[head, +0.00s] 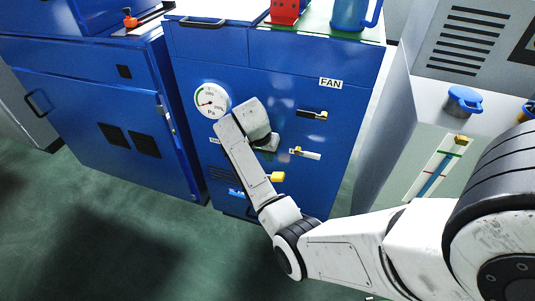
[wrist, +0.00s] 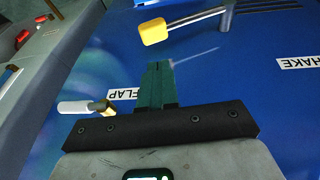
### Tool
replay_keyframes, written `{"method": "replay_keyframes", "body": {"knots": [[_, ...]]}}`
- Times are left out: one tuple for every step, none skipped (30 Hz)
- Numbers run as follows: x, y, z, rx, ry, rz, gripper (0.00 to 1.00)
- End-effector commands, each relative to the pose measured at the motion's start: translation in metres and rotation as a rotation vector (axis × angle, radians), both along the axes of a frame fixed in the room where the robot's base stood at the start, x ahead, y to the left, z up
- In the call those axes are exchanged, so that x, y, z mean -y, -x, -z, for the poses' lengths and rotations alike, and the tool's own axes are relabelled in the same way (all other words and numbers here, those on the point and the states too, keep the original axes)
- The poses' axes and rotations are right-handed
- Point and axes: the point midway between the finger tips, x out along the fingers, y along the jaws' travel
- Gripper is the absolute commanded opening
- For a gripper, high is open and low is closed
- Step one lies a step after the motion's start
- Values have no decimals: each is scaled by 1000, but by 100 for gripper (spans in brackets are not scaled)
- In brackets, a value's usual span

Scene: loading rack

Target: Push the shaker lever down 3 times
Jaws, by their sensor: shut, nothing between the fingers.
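The shaker lever is a metal rod with a yellow block at its end (head: 277,176), low on the front of the blue cabinet. In the wrist view its yellow end (wrist: 153,31) is at the top, on a rod running right to a mount. The SHAKE label (wrist: 300,62) is at the right of that view. My gripper (wrist: 157,68) is shut, its teal fingers together and empty. The fingertips point toward the yellow end, with a visible gap between in the picture. In the head view my gripper (head: 267,143) is in front of the panel, above the yellow end, partly hidden by my wrist.
A white-handled lever (wrist: 80,107) by the FLAP label (wrist: 122,93) is close to my fingers. Another lever (head: 312,114) is below the FAN label (head: 330,83). A round gauge (head: 212,99) is on the upper left panel. A grey machine (head: 440,105) stands at right.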

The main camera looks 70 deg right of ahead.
Motion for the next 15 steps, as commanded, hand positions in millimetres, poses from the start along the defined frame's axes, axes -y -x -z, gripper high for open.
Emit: {"method": "replay_keyframes", "body": {"knots": [[3,2,12,-3,-2,1,0],[5,3,18,-3,-3,1,0],[7,3,25,-3,-2,1,0],[9,4,31,-4,-3,2,0],[11,5,37,-3,-2,1,0],[13,6,44,-3,-2,1,0],[15,6,49,-3,-1,0,0],[16,7,55,-3,-2,0,0],[18,8,61,-2,-1,0,0],[17,10,65,-3,-2,0,0],[17,12,69,-3,-2,0,0],[17,14,74,-2,-1,0,0],[17,15,77,-2,-1,1,0],[17,16,80,-2,-1,1,0],[17,17,83,-1,-1,0,0]]}}
